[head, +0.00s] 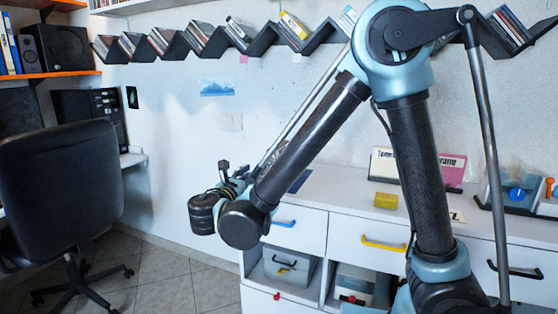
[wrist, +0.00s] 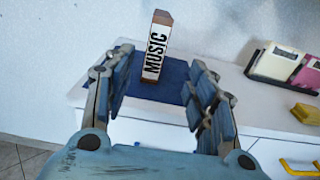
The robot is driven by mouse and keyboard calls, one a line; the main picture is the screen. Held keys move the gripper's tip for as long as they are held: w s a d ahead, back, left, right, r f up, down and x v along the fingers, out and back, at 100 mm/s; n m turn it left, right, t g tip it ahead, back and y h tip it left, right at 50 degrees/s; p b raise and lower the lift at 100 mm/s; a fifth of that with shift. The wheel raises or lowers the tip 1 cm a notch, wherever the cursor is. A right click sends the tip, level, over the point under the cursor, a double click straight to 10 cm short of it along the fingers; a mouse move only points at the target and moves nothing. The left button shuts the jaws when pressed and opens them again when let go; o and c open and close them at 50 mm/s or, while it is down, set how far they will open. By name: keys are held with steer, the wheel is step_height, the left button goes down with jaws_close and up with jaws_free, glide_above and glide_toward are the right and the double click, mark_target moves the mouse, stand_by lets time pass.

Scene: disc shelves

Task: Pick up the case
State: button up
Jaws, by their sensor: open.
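A narrow upright case (wrist: 157,47) with "MUSIC" on its white label and brownish ends stands on a dark blue mat (wrist: 178,72) on the white cabinet top. My gripper (wrist: 161,70) is open in the wrist view, a finger to each side of the picture, with the case showing between and beyond the fingertips. It does not appear to touch the case. In the head view my gripper (head: 228,172) is at the left end of the cabinet, and the case cannot be made out behind my arm. A bit of the blue mat (head: 300,181) shows there.
The white cabinet top (head: 340,190) also holds a yellow block (head: 386,200), white and pink cases in a rack (head: 453,168) and a bin with coloured balls (head: 517,194). Zigzag disc shelves (head: 262,42) run along the wall. A black chair (head: 60,190) stands left.

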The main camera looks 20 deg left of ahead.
steer(key=w, duration=0.8)
steer(key=w+d, duration=0.1)
steer(key=w, duration=0.3)
steer(key=shift+w, duration=0.15)
steer(key=shift+w+d+f, duration=0.1)
steer(key=shift+w+f, duration=0.05)
steer(key=shift+w, duration=0.75)
steer(key=shift+w+d+f, duration=0.1)
steer(key=shift+w+f, duration=0.1)
steer(key=shift+w, duration=0.65)
steer(key=shift+w+f, duration=0.15)
steer(key=shift+w, duration=0.75)
jaws_close()
